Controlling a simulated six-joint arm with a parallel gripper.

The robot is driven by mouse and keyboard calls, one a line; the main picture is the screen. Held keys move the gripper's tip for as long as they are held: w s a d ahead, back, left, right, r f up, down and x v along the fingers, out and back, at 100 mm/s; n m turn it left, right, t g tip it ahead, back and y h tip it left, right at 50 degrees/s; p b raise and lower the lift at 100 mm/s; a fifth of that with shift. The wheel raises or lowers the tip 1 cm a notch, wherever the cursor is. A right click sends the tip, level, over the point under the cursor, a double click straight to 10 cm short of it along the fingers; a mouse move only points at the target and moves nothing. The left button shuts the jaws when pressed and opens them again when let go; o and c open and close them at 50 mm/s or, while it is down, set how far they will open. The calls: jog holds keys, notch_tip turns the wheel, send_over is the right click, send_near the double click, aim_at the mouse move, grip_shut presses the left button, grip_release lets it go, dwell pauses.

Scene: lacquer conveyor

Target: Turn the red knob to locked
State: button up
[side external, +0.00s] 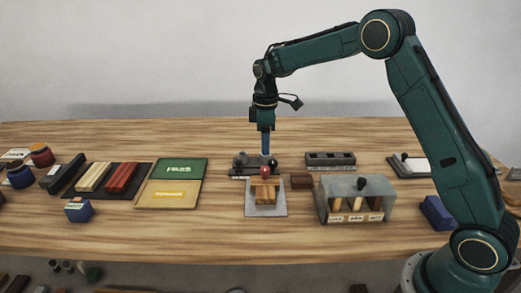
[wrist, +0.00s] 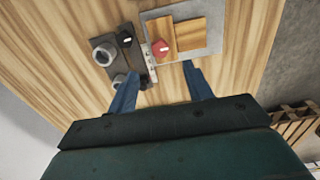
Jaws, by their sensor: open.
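The red knob (side external: 265,170) stands at the front of a dark knob panel (side external: 240,173) in the side view. In the wrist view the red knob (wrist: 160,48) shows a small pale mark on its top. A pale label strip (wrist: 151,65) runs beside it, too small to read. My gripper (side external: 265,153) points down just above and behind the red knob in the side view. In the wrist view my gripper (wrist: 160,88) has its two blue fingers wide apart with nothing between them, and the red knob lies beyond the fingertips. Knob and fingers look apart.
Wooden blocks (side external: 265,192) lie on a grey plate (side external: 265,212) close in front. A grey box (side external: 355,205) stands to the right; green and yellow trays (side external: 178,168) lie left.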

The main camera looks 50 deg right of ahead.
aim_at(265, 168)
jog(key=shift+f, duration=4.4)
jog(key=c, duration=1)
